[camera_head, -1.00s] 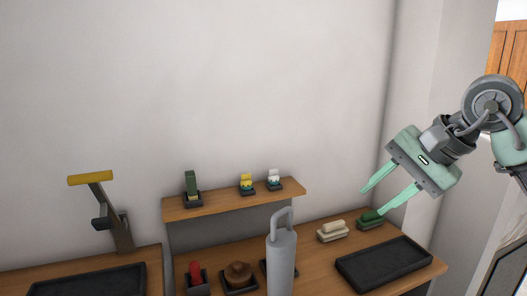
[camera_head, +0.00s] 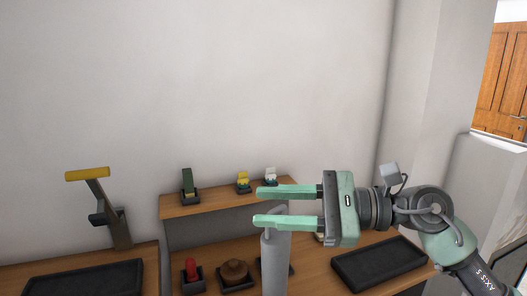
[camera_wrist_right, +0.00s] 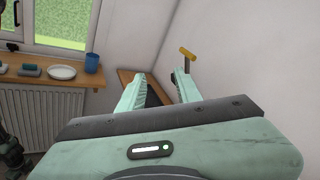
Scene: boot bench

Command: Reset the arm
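My right gripper (camera_head: 262,207) comes in from the right in the head view, its two pale green fingers pointing left. The fingers are parallel with a gap between them, and nothing is held. It is in front of the upper part of a grey cylinder with a handle (camera_head: 275,262). In the right wrist view the fingers (camera_wrist_right: 158,82) are also apart and empty, with wall and bench beyond. My left gripper is in neither view.
A wooden bench (camera_head: 315,281) bears a black tray (camera_head: 380,264), a red item (camera_head: 191,269) and a brown item (camera_head: 235,271). A raised shelf (camera_head: 215,203) holds small items. A yellow-handled lever (camera_head: 88,174) stands left. The wrist view shows a windowsill (camera_wrist_right: 45,76) with a blue cup (camera_wrist_right: 92,62).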

